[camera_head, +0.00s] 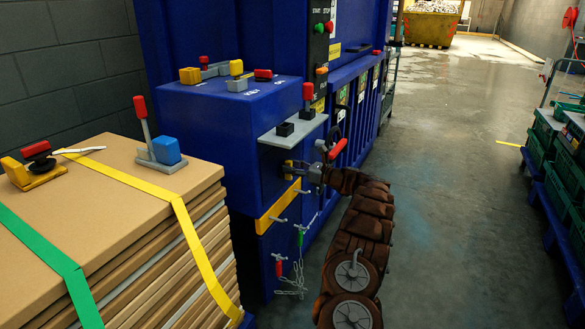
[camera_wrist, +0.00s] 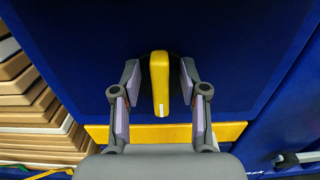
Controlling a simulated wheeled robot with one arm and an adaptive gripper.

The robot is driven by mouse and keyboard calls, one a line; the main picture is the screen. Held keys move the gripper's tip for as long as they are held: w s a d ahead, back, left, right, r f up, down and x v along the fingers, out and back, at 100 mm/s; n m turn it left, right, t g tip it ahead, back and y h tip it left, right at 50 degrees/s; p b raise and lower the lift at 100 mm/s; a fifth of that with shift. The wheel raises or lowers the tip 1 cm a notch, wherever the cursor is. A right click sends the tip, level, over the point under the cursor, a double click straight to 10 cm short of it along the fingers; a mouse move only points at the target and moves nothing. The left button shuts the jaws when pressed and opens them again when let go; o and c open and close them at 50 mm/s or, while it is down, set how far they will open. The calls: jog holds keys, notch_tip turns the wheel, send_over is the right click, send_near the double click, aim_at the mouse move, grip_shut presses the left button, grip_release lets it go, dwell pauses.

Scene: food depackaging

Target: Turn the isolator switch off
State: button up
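The isolator switch (camera_wrist: 160,80) has a yellow handle on a dark round base on the blue machine's panel. In the wrist view the handle stands upright, pointing along the picture's vertical. My gripper (camera_wrist: 159,76) is open, with one finger on each side of the handle. A gap shows between the handle and each finger pad. In the head view my gripper (camera_head: 297,168) is at the panel's side face, and only a small yellow part of the switch (camera_head: 288,168) shows there.
A yellow bar (camera_head: 277,207) with hooks runs just below the switch; red and green tags on a chain hang beneath. A grey shelf with black blocks (camera_head: 293,129) juts out above. A strapped cardboard stack (camera_head: 100,190) stands left. The floor (camera_head: 450,200) is open to the right.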

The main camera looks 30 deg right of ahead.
grip_shut()
jog(key=shift+f+n+b, duration=0.1)
jog(key=shift+n+b, duration=0.3)
jog(key=shift+b, duration=0.05)
jog(key=shift+s+a+f+n+b, duration=0.15)
jog(key=shift+a+f+n+b, duration=0.2)
jog(key=shift+n+b, duration=2.45)
jog(key=shift+s+a+f+n+b, duration=0.2)
jog(key=shift+f+n+b, duration=0.1)
jog(key=shift+n+b, duration=2.55)
jog(key=shift+s+a+f+n+b, duration=0.15)
jog(key=shift+a+f+n+b, duration=0.2)
jog(key=shift+n+b, duration=2.45)
jog(key=shift+n, duration=0.25)
jog(key=shift+o, duration=0.3)
grip_release()
